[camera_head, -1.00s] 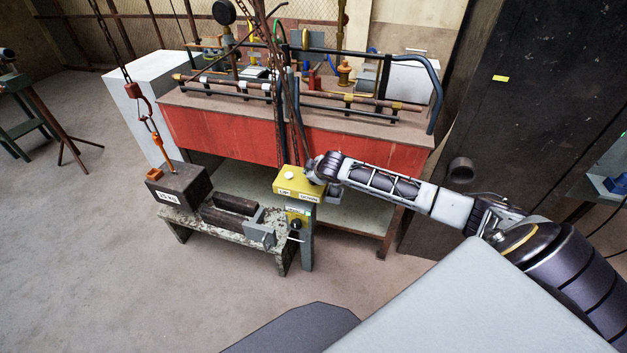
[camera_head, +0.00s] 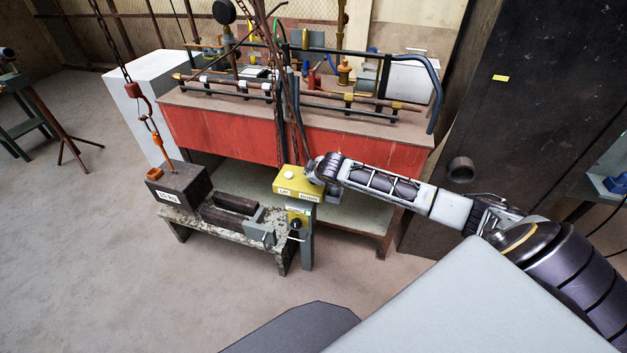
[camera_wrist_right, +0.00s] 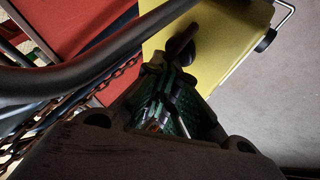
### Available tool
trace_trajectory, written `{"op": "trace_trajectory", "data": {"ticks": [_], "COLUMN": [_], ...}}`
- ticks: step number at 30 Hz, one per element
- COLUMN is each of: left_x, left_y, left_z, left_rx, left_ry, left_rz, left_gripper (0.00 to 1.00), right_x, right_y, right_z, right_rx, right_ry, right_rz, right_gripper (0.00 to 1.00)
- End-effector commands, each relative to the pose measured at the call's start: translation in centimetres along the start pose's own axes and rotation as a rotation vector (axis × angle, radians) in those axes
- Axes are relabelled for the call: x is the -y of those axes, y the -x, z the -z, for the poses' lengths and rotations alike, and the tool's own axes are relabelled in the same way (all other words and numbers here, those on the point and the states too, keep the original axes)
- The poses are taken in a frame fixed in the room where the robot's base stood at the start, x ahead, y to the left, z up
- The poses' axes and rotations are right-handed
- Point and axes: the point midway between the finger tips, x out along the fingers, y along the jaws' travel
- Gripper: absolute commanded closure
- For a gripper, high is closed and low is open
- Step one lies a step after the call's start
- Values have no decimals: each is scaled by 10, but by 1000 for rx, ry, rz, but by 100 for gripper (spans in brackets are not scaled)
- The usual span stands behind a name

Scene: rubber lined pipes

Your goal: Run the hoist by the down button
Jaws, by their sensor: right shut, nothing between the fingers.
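The yellow control box (camera_head: 290,180) stands on a grey post beside the low bench. A pale round button (camera_head: 289,174) shows on its left part, and two small labels are on its front edge. My right gripper (camera_head: 314,172) is shut and empty at the box's right end, covering the surface there. In the right wrist view the yellow box (camera_wrist_right: 210,45) fills the upper right, with a dark round knob (camera_wrist_right: 181,44) close to the fingertips (camera_wrist_right: 158,66). I cannot tell whether they touch. A dark labelled weight (camera_head: 183,184) sits on the bench under the orange hoist hook (camera_head: 155,140). My left gripper is out of view.
The low bench (camera_head: 222,226) also holds dark bars and a small vise. A red workbench (camera_head: 230,130) with pipes stands behind the box. Hanging chains (camera_head: 293,100) pass close behind it. A dark cabinet (camera_head: 500,130) is at right.

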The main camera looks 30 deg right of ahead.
Motion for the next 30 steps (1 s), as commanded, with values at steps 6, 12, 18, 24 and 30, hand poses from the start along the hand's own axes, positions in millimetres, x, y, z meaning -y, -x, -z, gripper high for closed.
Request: {"op": "trace_trajectory", "data": {"ticks": [6,12,18,24,30], "left_x": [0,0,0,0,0], "left_y": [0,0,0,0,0], "left_z": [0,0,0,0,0], "left_rx": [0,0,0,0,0], "left_ry": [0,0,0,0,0], "left_rz": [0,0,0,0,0], "left_gripper": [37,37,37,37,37], "right_x": [1,2,3,4,4], "right_y": [-1,-2,-3,-4,-5], "right_z": [-1,-2,-2,-3,-4], "right_rx": [0,0,0,0,0], "right_ry": [0,0,0,0,0], "right_rz": [0,1,1,1,1], "right_gripper": [100,100,100,100,100]}}
